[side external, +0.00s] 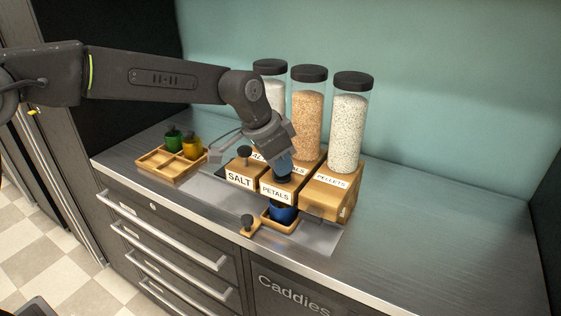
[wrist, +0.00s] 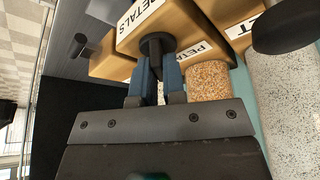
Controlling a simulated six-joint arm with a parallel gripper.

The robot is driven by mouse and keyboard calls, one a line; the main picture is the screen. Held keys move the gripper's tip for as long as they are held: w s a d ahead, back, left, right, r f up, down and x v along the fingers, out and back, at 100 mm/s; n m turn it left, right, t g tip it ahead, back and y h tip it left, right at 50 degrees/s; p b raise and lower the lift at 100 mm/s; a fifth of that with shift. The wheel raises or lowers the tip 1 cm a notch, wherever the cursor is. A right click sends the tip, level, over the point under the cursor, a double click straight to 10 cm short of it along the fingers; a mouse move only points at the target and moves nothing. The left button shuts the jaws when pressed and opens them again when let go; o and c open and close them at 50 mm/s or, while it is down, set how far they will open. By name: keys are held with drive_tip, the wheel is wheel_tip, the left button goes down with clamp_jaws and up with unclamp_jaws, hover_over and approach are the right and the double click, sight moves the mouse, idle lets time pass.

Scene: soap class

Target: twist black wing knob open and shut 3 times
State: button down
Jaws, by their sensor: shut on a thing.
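The black wing knob (wrist: 156,43) sticks out of the wooden PETALS dispenser block (wrist: 185,22). My gripper (wrist: 157,68) has its two blue fingers closed on either side of the knob. In the side external view my gripper (side external: 281,168) reaches down onto the PETALS block (side external: 268,187) from above and hides most of the knob there. The knob's exact turn angle is hard to tell. A blue cup (side external: 283,214) stands in a small wooden tray directly below the PETALS block.
The SALT block (side external: 240,179) with its own black knob (side external: 243,152) is on the left, the PELLETS block (side external: 330,194) on the right. Tall filled tubes (side external: 347,130) stand behind. A wooden tray (side external: 151,160) holds a green and a yellow cup. The right counter is clear.

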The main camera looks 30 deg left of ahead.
idle(0.5)
drive_tip(key=c, duration=1.2)
unclamp_jaws()
drive_tip(key=shift+r, duration=0.1)
drive_tip(key=v, duration=1.3)
drive_tip(key=shift+r, duration=0.3)
drive_tip(key=shift+a, duration=0.1)
